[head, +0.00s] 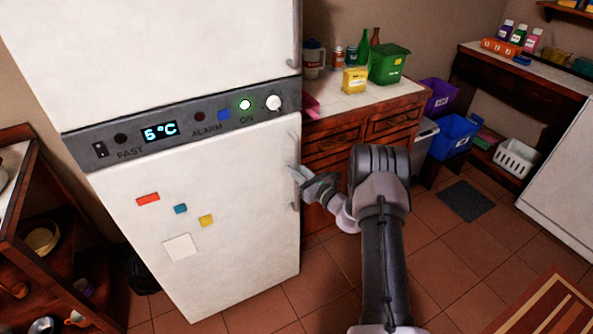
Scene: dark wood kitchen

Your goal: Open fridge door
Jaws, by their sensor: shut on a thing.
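The white fridge has a lower door (240,240) with several small coloured magnets and a white note on it. This door looks closed. Its grey vertical handle (295,200) is on the right edge. My gripper (297,177) is at the upper part of this handle, coming from the right, and it is shut on the handle. The fingertips are small in view and partly cover the handle. The upper door (160,55) is closed above a grey control panel (180,125) reading 5°C.
A wooden counter (345,95) with drawers stands right of the fridge, behind my arm, holding a green bin (388,64) and a yellow box (355,80). Open shelves (50,235) stand at the left. Tiled floor (270,312) before the fridge is clear.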

